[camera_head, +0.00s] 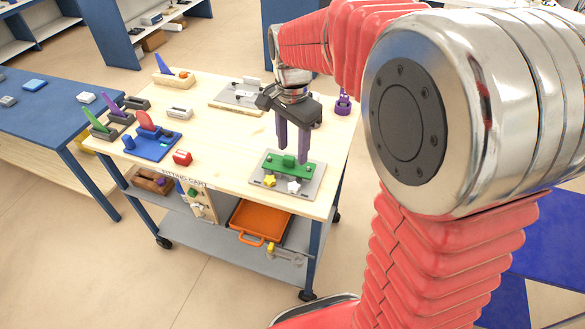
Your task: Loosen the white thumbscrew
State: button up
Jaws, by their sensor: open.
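The white thumbscrew (294,186) is a small star-shaped knob at the front of a grey plate (259,179) on the cart top. A yellow star-shaped thumbscrew (269,181) sits to its left on the same plate. A green bar (302,172) with a raised block lies across the plate just behind both thumbscrews. My gripper (293,155) points down with its two purple fingers apart and nothing seen between them. It is above and behind the white thumbscrew in the picture, near the green bar. The fingers appear clear of the thumbscrew; their exact height is hard to tell.
A second grey plate (226,97) with fittings lies behind my gripper. A purple knob piece (343,104) stands at the back right. Below is an orange tray (236,218). Bare wood lies left of the front plate.

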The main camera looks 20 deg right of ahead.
aim_at(294, 187)
jog(key=shift+f, duration=0.1)
dwell(0.3)
notch_tip(294, 187, down, 14)
jog(key=shift+r, duration=0.2)
dwell(0.5)
jog(key=shift+c, duration=0.3)
jog(key=c, duration=1)
jog(key=shift+n, duration=0.3)
jog(key=n, duration=0.4)
jog(key=shift+s, duration=0.1)
jog(key=n, duration=0.4)
jog(key=shift+d, duration=0.1)
jog(key=shift+n, duration=0.3)
